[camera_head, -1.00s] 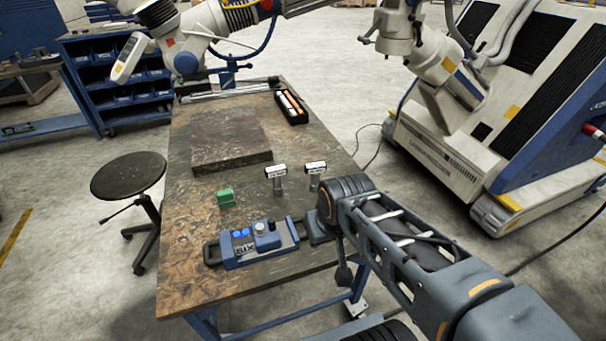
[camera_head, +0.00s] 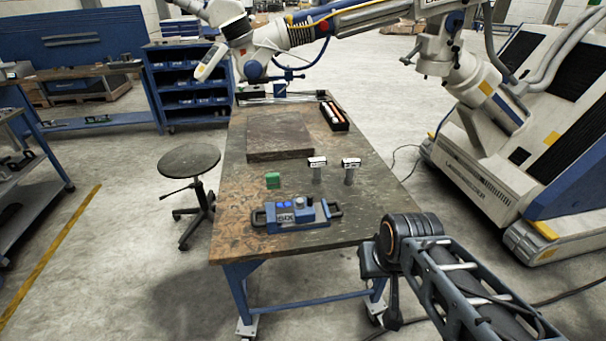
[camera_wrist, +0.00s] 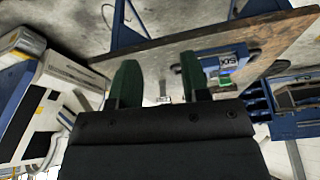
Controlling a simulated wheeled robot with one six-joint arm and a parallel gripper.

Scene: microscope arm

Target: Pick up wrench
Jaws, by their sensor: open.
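I cannot make out a wrench for sure in either view. Long thin metal pieces (camera_head: 283,97) lie at the far end of the worktable (camera_head: 240,217), too small to identify. My gripper (camera_wrist: 161,80) shows in the wrist view with two dark green fingers apart and nothing between them. In the head view my arm reaches in from the lower right, off the table's near right corner, and its fingers cannot be made out there.
On the table are a blue handled device (camera_head: 297,213), a green block (camera_head: 273,180), two small labelled stands (camera_head: 317,170) (camera_head: 350,171), a dark slab (camera_head: 280,137) and a tray of rods (camera_head: 335,116). A stool (camera_head: 189,160) stands left. A large white machine (camera_head: 500,150) stands right.

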